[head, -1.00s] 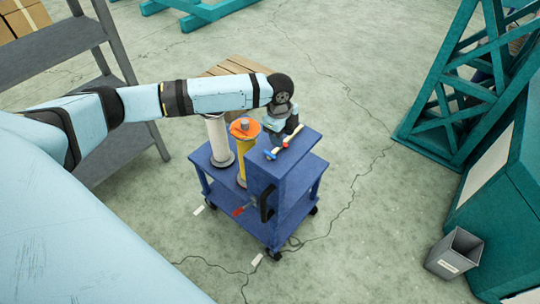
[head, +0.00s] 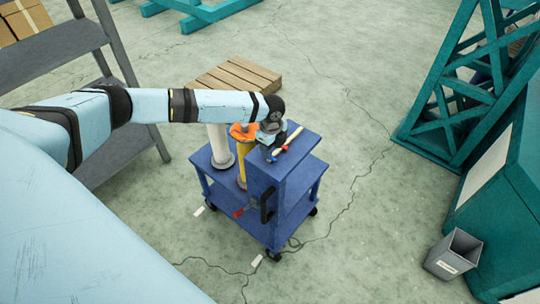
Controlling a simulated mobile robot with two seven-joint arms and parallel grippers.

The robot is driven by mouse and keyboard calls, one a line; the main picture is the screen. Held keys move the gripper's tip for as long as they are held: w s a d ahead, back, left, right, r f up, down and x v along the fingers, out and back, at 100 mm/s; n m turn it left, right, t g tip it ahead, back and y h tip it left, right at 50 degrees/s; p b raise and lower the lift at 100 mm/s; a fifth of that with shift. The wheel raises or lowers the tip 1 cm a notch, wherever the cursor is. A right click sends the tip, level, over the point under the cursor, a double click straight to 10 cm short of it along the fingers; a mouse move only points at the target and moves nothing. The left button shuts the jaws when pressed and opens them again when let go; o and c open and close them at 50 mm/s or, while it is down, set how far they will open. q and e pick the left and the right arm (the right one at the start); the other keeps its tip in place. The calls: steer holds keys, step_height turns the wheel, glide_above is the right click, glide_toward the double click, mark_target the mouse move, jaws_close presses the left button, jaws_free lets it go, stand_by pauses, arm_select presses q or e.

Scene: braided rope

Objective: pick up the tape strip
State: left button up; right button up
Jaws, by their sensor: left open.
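My left arm reaches in from the left. Its gripper (head: 268,147) is open and points down over the raised top of the blue cart (head: 297,152), with its fingers small and partly hidden by the wrist. Close to its right, on that top, lies a small cream rod-like piece (head: 291,136) with a red bit (head: 284,148) and a blue bit (head: 275,157) near it. I cannot tell which of these is the tape strip, or whether the gripper touches any. My right gripper is not in view.
A pale spool (head: 218,145) and a yellow, orange-topped spool (head: 241,160) stand on the cart left of the gripper. A wooden pallet (head: 240,76) lies behind. A grey shelf (head: 62,45) is at left, a grey bin (head: 454,254) at right. Floor around the cart is mostly clear.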

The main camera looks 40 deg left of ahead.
arm_select(q)
steer(key=shift+a+f, duration=0.1)
steer(key=shift+f, duration=1.45)
steer(key=shift+f, duration=0.1)
jaws_close()
